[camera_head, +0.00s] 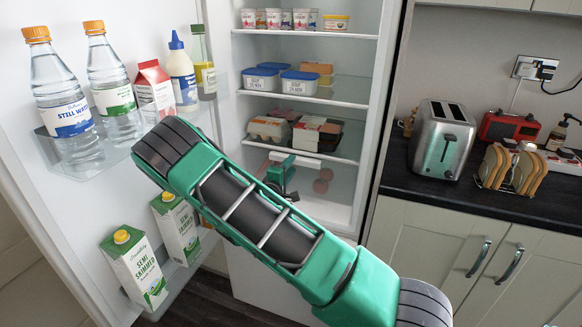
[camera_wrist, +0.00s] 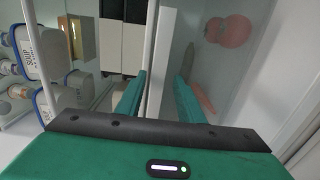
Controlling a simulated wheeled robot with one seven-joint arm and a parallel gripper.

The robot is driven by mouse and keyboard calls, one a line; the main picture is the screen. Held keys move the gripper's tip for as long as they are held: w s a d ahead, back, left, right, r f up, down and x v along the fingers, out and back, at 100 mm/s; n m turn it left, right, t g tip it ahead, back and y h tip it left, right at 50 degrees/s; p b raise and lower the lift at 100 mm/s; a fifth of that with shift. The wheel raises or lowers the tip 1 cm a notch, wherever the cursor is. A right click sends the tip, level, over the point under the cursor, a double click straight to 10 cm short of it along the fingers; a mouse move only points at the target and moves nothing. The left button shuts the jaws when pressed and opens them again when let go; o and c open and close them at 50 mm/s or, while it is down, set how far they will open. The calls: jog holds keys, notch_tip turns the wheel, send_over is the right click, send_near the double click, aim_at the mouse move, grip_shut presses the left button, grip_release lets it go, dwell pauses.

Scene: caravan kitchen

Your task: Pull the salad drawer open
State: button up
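The salad drawer (camera_head: 340,197) is a clear bin at the bottom of the open fridge, with red round shapes inside; it looks shut. Its pale front strip (camera_head: 295,158) runs along the top. In the wrist view the drawer's clear face (camera_wrist: 235,70) is at right, showing red and orange produce behind it. My gripper (camera_head: 280,172) is at the drawer's front, partly hidden by my arm in the head view. In the wrist view my gripper (camera_wrist: 160,76) is open, its fingers either side of the white strip (camera_wrist: 157,70), with small gaps visible.
The fridge door (camera_head: 100,190) stands open at left with bottles and cartons (camera_head: 136,268). Shelves above the drawer hold egg boxes (camera_head: 270,130), blue-lidded tubs (camera_head: 260,79) and yoghurts. A counter with a toaster (camera_head: 442,140) is at right. Dark floor shows below.

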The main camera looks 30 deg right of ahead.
jog(key=shift+w+d, duration=0.45)
jog(key=shift+d, duration=0.15)
jog(key=shift+c, duration=0.6)
